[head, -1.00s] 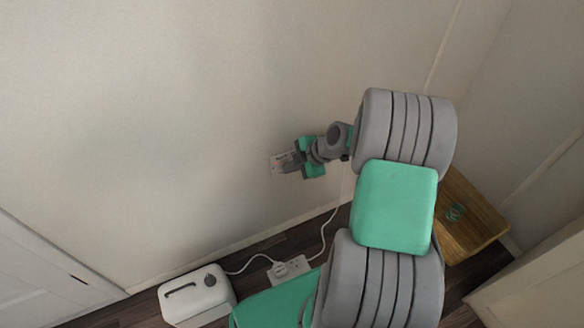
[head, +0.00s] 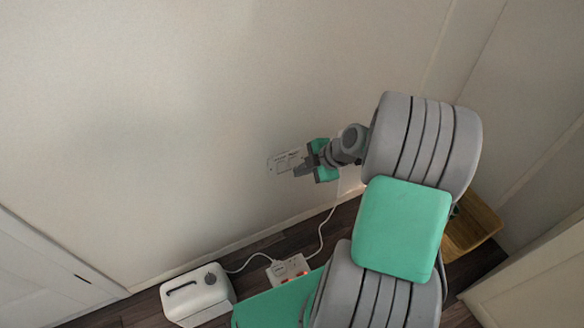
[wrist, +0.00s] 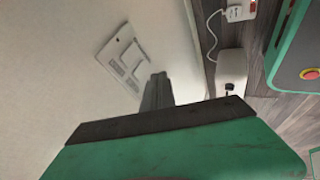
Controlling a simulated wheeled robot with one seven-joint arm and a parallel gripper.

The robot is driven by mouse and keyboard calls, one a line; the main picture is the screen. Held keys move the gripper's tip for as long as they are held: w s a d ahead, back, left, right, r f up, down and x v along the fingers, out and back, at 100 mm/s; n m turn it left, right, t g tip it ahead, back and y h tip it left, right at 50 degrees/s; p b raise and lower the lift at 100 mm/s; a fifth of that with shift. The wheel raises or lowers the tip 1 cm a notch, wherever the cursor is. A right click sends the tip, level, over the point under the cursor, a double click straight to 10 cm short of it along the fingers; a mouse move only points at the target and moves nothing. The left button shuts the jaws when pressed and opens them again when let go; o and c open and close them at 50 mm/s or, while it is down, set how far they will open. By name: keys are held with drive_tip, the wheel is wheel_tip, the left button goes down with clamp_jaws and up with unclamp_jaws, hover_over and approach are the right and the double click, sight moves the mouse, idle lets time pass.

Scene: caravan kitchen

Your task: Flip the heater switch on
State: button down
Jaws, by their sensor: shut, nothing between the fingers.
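A white switch plate (head: 286,161) is on the wall, partly covered by my gripper in the head view. In the wrist view, the plate (wrist: 118,60) shows pale rockers side by side. My gripper (head: 299,170) is shut and empty, with its fingertips by the right part of the plate. In the wrist view, the dark fingers (wrist: 157,90) end just off the plate's lower right corner. I cannot tell whether they touch it. A white heater-like box (head: 196,293) with a dark handle and knob stands on the floor.
A white socket strip (head: 287,267) with orange-red spots lies on the floor. White cables run from it to the box and up the wall. A wooden crate (head: 478,240) stands right of my arm. The wall left of the plate is clear.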

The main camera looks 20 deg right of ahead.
drive_tip(key=p+v, duration=0.1)
drive_tip(key=v, duration=0.5)
drive_tip(key=shift+r+p, duration=0.35)
drive_tip(key=shift+r, duration=0.15)
drive_tip(key=shift+s+a, duration=0.1)
drive_tip(key=shift+a, duration=0.05)
drive_tip(key=s+a+r+m+g+h, duration=0.2)
drive_tip(key=s+a+m, duration=0.3)
drive_tip(key=m, duration=0.3)
drive_tip(key=s+a+r+m+g+h, duration=0.1)
drive_tip(key=s+a+r+m+h, duration=0.1)
drive_tip(key=s+a+r+m, duration=0.3)
drive_tip(key=a+m, duration=0.2)
drive_tip(key=m, duration=0.2)
drive_tip(key=shift+a+r+g+h, duration=0.2)
drive_tip(key=shift+a+g+h, duration=0.1)
drive_tip(key=shift+a+g, duration=0.1)
drive_tip(key=shift+s, duration=0.1)
